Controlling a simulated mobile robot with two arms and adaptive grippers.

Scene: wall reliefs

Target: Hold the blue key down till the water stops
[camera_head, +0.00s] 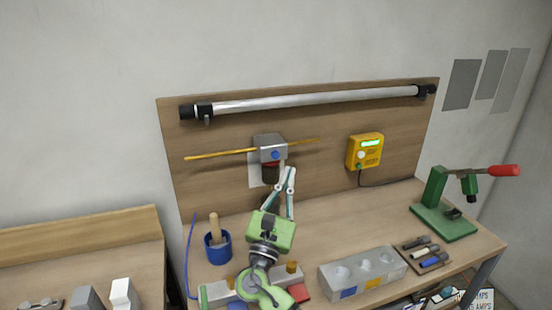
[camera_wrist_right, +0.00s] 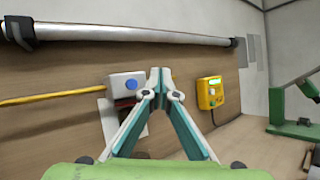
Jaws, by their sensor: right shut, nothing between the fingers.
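The blue key (camera_head: 276,154) is a small round button on the front of a grey box (camera_head: 267,142) on the wooden back panel. In the wrist view the key (camera_wrist_right: 131,84) shows unobstructed on the box. My right gripper (camera_head: 286,168) is shut and empty, its fingertips just below and right of the key in the head view. In the wrist view the right gripper (camera_wrist_right: 160,72) has its tips to the right of the key. I cannot tell the gap in depth; no contact with the key shows. No water is discernible. My left gripper is not in view.
A yellow rod (camera_head: 220,154) runs sideways behind the box. A yellow device (camera_head: 365,151) with a green display hangs to the right. A long tube (camera_head: 315,100) spans the panel above. A blue cup (camera_head: 218,248) and a green press (camera_head: 440,218) stand on the bench.

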